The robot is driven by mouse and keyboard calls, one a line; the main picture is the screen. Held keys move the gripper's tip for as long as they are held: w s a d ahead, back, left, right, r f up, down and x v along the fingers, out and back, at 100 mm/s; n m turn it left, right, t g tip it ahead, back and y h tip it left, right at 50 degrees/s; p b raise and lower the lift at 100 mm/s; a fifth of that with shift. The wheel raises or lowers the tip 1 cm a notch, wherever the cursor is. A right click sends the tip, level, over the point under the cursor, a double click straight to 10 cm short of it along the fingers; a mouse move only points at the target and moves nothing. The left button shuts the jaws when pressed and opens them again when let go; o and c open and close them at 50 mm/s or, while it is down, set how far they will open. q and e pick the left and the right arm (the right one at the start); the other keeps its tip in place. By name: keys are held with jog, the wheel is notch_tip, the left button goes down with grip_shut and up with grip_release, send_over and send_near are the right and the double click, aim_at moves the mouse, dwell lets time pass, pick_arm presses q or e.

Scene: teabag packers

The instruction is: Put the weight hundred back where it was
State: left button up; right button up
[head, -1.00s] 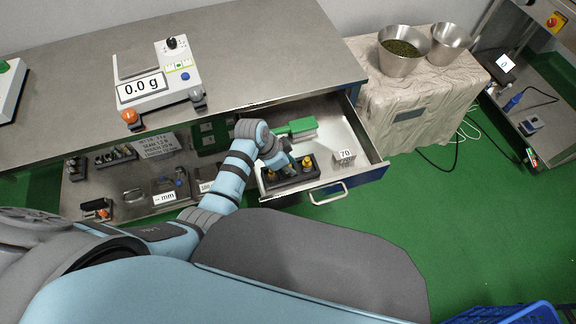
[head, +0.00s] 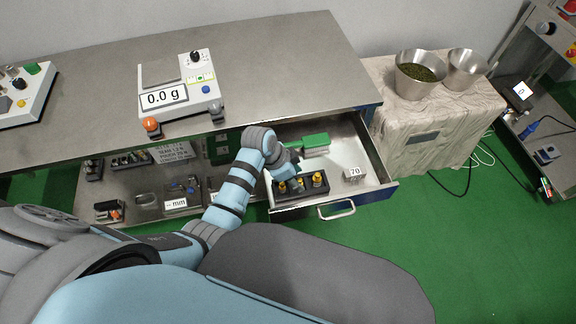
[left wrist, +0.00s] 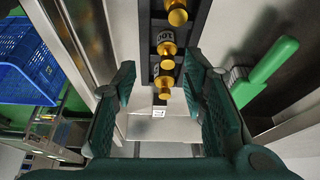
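The brass weight marked 100 (left wrist: 165,42) stands in the black weight block (head: 318,190) inside the open drawer. Other brass weights show in the same block, one (left wrist: 177,12) on each side of it in the left wrist view; the nearer one (left wrist: 164,85) lies between the finger ends. My left gripper (left wrist: 160,78) is open, with its green fingers apart on either side of the block. In the head view my left gripper (head: 284,172) is over the block's left part, partly hiding it. My right gripper is not in view.
The drawer (head: 375,184) also holds a green-handled brush (head: 315,142) and a small block marked 70 (head: 354,174). The scale (head: 183,92) on the bench reads 0.0 g. Metal bowls (head: 416,84) stand on the covered table at right.

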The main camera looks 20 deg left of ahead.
pick_arm(q)
jog(key=p+v, duration=0.2)
jog(key=v, duration=0.6)
jog(key=shift+r, duration=0.1)
jog(key=s+a+r+n+t+y, duration=0.15)
jog(key=s+a+n, duration=0.35)
jog(key=s, duration=0.6)
jog(key=s+a+n+g+y, duration=0.1)
jog(key=s+a+n+y, duration=0.3)
jog(key=s, duration=0.7)
notch_tip(320, 180, down, 18)
jog(key=a+n, duration=0.1)
jog(key=a, duration=0.1)
jog(key=s+f+g, duration=0.2)
jog(key=s+f, duration=1.2)
jog(key=s, duration=0.1)
jog(key=shift+a+f+h, duration=0.25)
jog(key=shift+f+h, duration=0.05)
jog(key=shift+h, duration=0.15)
